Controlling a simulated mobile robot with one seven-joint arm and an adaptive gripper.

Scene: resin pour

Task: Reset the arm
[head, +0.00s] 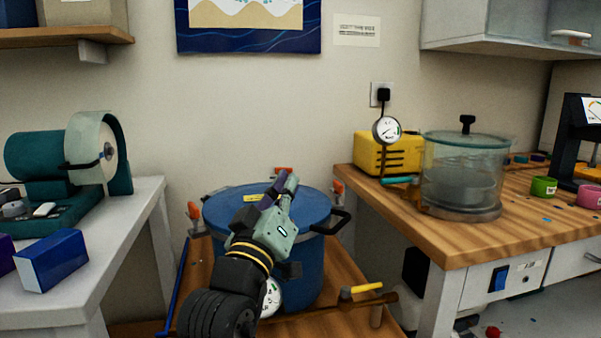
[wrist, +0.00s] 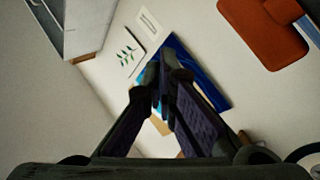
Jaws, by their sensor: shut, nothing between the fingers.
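My gripper (head: 284,187) is in the middle of the head view, at the end of my raised arm. It appears in front of the blue pot (head: 312,215), hiding part of its lid and side. The wrist view shows the two dark fingers (wrist: 165,88) closed together at their tips with nothing between them. Beyond them are the wall and a blue-bordered poster (wrist: 205,75).
The blue pot stands on a low wooden stand (head: 345,270) with a yellow-handled valve (head: 361,288). A white bench (head: 125,215) with a teal machine (head: 50,158) is left. A wooden-topped bench (head: 445,237) right holds a clear chamber (head: 465,170) and yellow pump (head: 390,153).

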